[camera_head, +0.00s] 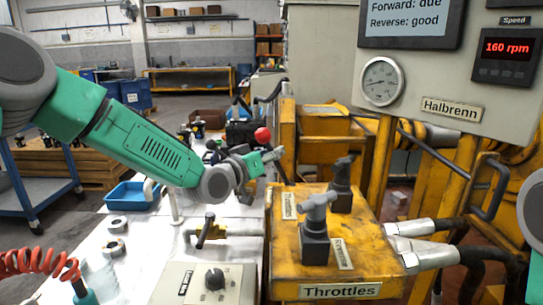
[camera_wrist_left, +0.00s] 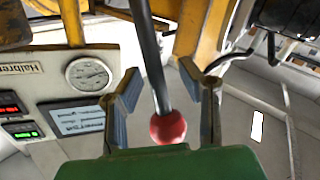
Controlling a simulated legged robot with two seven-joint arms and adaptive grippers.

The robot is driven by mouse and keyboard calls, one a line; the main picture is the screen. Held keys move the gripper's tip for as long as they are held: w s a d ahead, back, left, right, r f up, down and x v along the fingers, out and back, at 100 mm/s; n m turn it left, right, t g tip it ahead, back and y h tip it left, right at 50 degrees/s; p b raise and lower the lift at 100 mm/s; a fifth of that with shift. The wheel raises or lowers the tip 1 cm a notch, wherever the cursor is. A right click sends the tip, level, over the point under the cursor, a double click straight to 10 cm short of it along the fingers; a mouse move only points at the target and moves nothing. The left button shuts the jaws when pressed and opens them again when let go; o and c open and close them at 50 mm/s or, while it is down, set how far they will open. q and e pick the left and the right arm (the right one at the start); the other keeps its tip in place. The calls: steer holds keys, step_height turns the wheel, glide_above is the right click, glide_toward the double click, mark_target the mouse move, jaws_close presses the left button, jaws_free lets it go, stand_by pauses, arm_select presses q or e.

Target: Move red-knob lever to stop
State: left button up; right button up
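The red knob (camera_head: 262,134) shows in the camera_head view just above my left gripper (camera_head: 268,160). In the left wrist view the red knob (camera_wrist_left: 168,128) sits on the end of a dark lever rod (camera_wrist_left: 149,50). The knob lies between the two spread fingers of my left gripper (camera_wrist_left: 158,78), close to the palm. The fingers are open, with a gap on both sides of the knob and rod. In the camera_head view the lever's rod is largely hidden around my gripper. My right gripper is out of view; only part of my right arm shows at the right edge.
A yellow throttle box (camera_head: 325,245) with two dark levers stands right of my left gripper. The white table (camera_head: 150,240) carries a blue tray (camera_head: 132,195), metal rings and a knob box (camera_head: 205,283). A gauge panel (camera_head: 450,75) reading 160 rpm hangs at upper right.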

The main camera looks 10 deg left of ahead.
arm_select(q)
jaws_close()
steer(key=d+m+p, duration=0.1)
steer(key=p, duration=0.1)
steer(key=d+r+m+g+p, duration=0.1)
steer(key=p, duration=0.1)
steer(key=d+m+g+y+p, duration=0.1)
steer(key=d+p, duration=0.1)
steer(key=shift+w+r+p, duration=0.35)
steer(key=shift+w, duration=0.05)
steer(key=shift+w+d+f+m+g+y+p, duration=0.1)
steer(key=shift+d+f+m+g+y+p, duration=0.05)
steer(key=shift+d+m+y+p, duration=0.15)
steer(key=shift+w+d+f+m+g+y+p, duration=0.1)
steer(key=shift+d+f+g+p, duration=0.05)
steer(key=shift+d, duration=0.25)
steer(key=shift+c, duration=1.7)
jaws_free()
steer(key=o, duration=0.3)
steer(key=shift+s, duration=0.15)
